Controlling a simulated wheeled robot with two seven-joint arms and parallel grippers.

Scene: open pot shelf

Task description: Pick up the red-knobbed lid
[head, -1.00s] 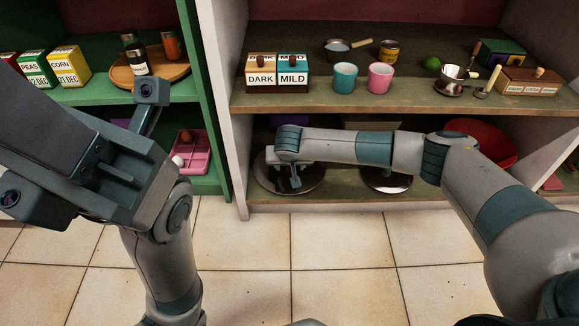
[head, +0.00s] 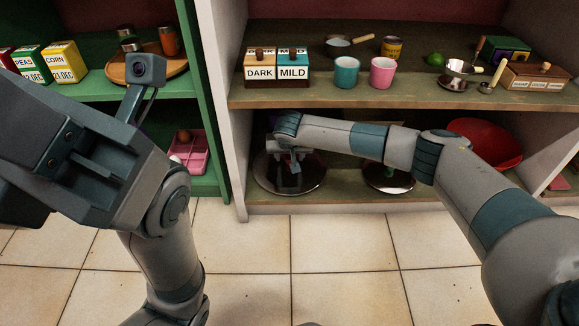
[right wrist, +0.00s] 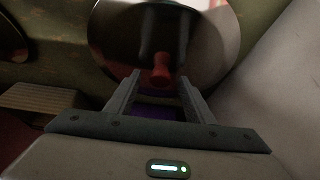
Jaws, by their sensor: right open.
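The red-knobbed lid (head: 262,180) is a round, shiny metal disc on the lower shelf, left of centre, in the head view. In the right wrist view the lid (right wrist: 216,45) fills the top middle, and its red knob (right wrist: 161,70) shows between the fingertip ends. My right gripper (head: 291,180) is over the lid in the head view and hides its middle. In the right wrist view the right gripper (right wrist: 160,82) is open, with a finger on each side of the knob. Whether it touches the knob cannot be told.
A second metal lid (head: 388,178) lies to the right on the lower shelf (head: 340,201), with a red bowl (head: 490,140) beyond it. The upper shelf board (head: 400,97) runs above my right forearm. A white upright panel (head: 229,150) stands close on the left.

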